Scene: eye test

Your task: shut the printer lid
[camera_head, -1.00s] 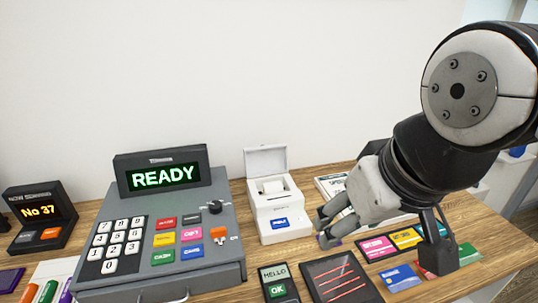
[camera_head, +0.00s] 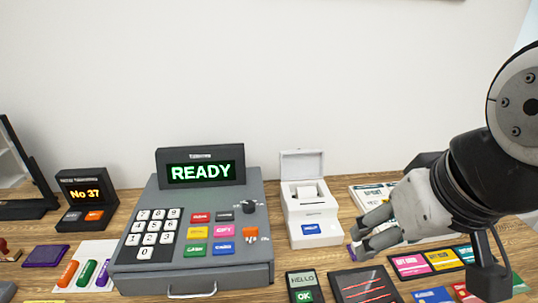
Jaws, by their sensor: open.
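The printer (camera_head: 314,233) is a small white box with a blue label on its front. It stands on the wooden counter just right of the cash register. Its lid (camera_head: 302,164) stands upright and open at the back. A white paper roll (camera_head: 306,193) shows inside. My gripper (camera_head: 359,243) is open and empty, to the right of the printer and in front of the booklets. Its fingers point left toward the printer's lower right side, and a small gap shows between them and the printer.
The grey cash register (camera_head: 262,212) reads READY, close left of the printer. A card terminal (camera_head: 301,287) and a dark pad (camera_head: 364,286) lie in front. Coloured cards (camera_head: 411,264) lie under my arm. A booklet (camera_head: 371,196) lies behind my gripper. The wall behind is bare.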

